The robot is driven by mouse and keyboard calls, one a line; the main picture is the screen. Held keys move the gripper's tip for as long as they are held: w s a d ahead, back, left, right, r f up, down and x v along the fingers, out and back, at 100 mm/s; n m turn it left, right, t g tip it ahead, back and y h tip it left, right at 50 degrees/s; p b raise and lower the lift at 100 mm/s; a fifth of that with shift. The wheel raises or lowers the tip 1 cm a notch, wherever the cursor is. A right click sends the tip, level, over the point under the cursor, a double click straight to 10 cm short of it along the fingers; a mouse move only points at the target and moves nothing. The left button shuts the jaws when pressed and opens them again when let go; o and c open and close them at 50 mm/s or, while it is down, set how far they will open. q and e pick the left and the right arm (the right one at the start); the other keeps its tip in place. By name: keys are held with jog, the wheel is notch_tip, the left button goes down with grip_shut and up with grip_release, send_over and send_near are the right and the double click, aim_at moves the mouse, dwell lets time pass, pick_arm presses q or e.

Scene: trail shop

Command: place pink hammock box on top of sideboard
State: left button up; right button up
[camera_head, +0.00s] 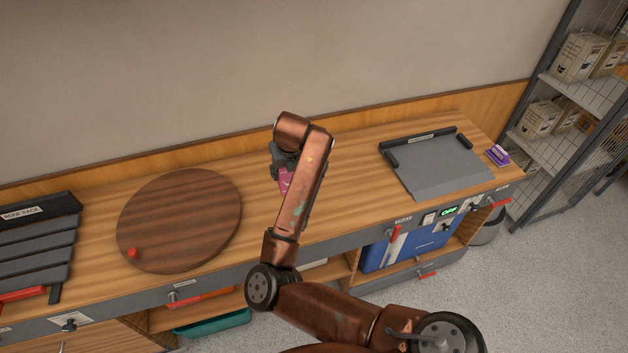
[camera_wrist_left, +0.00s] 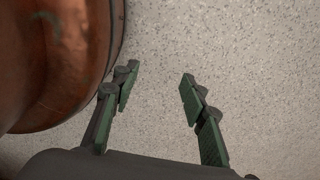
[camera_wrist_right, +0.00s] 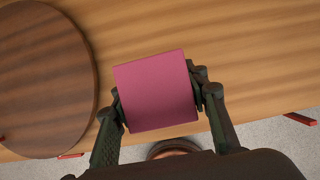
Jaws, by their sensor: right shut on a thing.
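The pink hammock box (camera_wrist_right: 156,91) is between the fingers of my right gripper (camera_wrist_right: 160,95), which is shut on it. In the head view a part of the pink box (camera_head: 284,180) shows under my right gripper (camera_head: 285,165), the rest hidden by my arm. The box is over the wooden top of the sideboard (camera_head: 330,170); I cannot tell whether it touches the top. My left gripper (camera_wrist_left: 155,100) shows only in the left wrist view, open and empty above the speckled floor.
A round dark wooden board (camera_head: 180,220) with a red knob lies left of the box. A grey tray (camera_head: 440,165) and a small purple box (camera_head: 497,155) are at the right. A slatted roof rack (camera_head: 35,245) is at the far left. Bare wood lies between the round board and tray.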

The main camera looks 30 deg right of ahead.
jog(key=d+f, duration=0.4)
jog(key=w+d+f+b, duration=0.1)
jog(key=d+f, duration=0.3)
jog(key=d, duration=0.1)
jog(key=w+d+f+b, duration=0.1)
jog(key=d+f, duration=0.3)
jog(key=shift+d+f, duration=0.15)
jog(key=shift+d, duration=0.15)
jog(key=shift+f, duration=0.15)
pick_arm(q)
jog(key=s+f, duration=0.2)
jog(key=s, duration=0.3)
jog(key=shift+s+a+f+g, duration=0.15)
jog(key=shift+s+g, duration=0.15)
jog(key=shift+g, duration=0.1)
jog(key=shift+w, duration=0.1)
